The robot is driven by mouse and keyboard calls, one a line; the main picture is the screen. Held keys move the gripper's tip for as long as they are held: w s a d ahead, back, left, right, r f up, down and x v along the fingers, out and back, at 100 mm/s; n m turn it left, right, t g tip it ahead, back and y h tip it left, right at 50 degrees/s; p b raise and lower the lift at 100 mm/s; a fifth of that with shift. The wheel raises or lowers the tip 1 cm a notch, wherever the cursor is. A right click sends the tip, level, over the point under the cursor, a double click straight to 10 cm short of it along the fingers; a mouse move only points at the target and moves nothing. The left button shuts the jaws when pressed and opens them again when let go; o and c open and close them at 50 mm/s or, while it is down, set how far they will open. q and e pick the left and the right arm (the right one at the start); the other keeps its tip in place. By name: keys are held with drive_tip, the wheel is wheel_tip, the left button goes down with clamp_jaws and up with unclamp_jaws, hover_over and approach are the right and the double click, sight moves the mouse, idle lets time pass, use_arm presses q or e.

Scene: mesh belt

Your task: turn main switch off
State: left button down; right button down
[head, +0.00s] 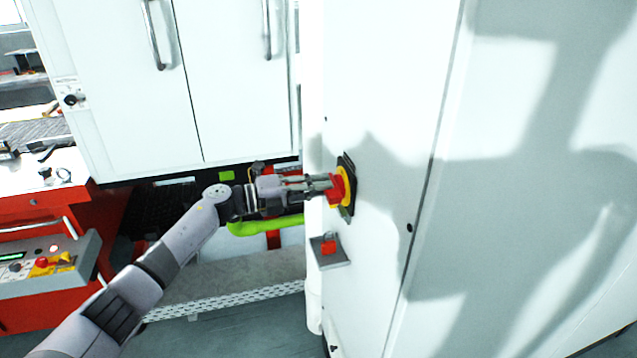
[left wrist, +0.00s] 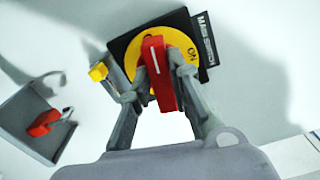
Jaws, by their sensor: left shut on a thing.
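The main switch has a red handle on a round yellow disc (head: 349,187) with a black plate, mounted on the white cabinet's side. In the left wrist view the red handle (left wrist: 160,87) bears a white line and is slightly tilted from upright. The yellow disc (left wrist: 141,46) shows "ON" on its right, and the black plate (left wrist: 208,30) reads "MAIN SWITCH". My left gripper (head: 328,187) is shut on the red handle, with one finger on each side of it; it also shows in the left wrist view (left wrist: 160,90). My right gripper is not in view.
A small grey holder (head: 338,258) with a red padlock (head: 327,248) sticks out below the switch. The white cabinet (head: 385,90) fills the right. A red machine with a control panel (head: 42,262) stands at left. A green hose (head: 262,227) runs behind my left arm.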

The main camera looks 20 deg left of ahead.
use_arm(q)
drive_tip(key=shift+n+p, duration=0.4)
drive_tip(key=shift+n, duration=0.6)
drive_tip(key=shift+f, duration=0.1)
drive_tip(key=c, duration=1.5)
unclamp_jaws()
drive_tip(key=v, duration=1.2)
